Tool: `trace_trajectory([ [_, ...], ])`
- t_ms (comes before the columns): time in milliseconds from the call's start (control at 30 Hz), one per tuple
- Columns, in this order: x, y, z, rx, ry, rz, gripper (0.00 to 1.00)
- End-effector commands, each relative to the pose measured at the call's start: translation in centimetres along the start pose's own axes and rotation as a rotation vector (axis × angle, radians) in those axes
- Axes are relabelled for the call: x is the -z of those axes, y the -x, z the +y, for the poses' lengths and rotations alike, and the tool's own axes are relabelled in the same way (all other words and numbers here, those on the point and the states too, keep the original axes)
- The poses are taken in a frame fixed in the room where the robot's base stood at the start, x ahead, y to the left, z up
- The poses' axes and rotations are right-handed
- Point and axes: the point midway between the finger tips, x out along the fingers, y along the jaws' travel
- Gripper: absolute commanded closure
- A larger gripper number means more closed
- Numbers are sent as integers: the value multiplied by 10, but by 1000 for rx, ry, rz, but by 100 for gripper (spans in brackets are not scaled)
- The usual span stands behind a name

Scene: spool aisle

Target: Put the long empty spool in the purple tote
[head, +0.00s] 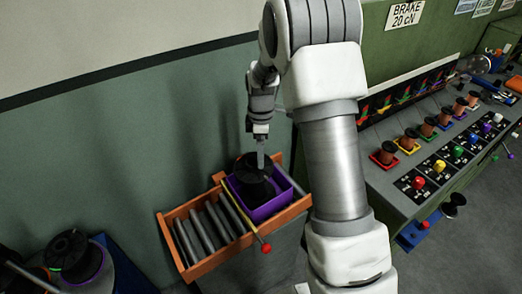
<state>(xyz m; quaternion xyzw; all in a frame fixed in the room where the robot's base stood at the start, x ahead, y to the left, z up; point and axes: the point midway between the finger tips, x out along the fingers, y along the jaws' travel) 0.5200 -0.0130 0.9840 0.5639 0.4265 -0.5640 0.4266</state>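A black spool (250,187) with no wire visible on it stands in the purple tote (266,211), its top flange above the tote's rim. How long it is and whether it rests on the tote's floor cannot be seen. My gripper (261,160) points down at the top of this spool, with a fingertip overlapping its upper flange. Whether the fingers are closed on the spool cannot be made out. My arm passes just right of the tote.
An orange-brown wooden rack (205,265) with grey rods stands beside the tote, with a red knob (266,248) at its front. A green bench (392,187) with colored spools and knobs lies right. Another black spool (68,250) sits at lower left.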

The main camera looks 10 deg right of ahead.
Motion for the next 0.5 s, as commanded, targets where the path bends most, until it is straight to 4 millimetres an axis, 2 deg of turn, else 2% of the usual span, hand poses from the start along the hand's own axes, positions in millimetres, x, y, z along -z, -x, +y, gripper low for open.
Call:
trace_trajectory([
  [133, 0, 4, 0, -1, 0, 0, 14],
  [267, 0, 18, 0, -2, 0, -1, 14],
  [500, 0, 70, 1, -6, 0, 2, 14],
])
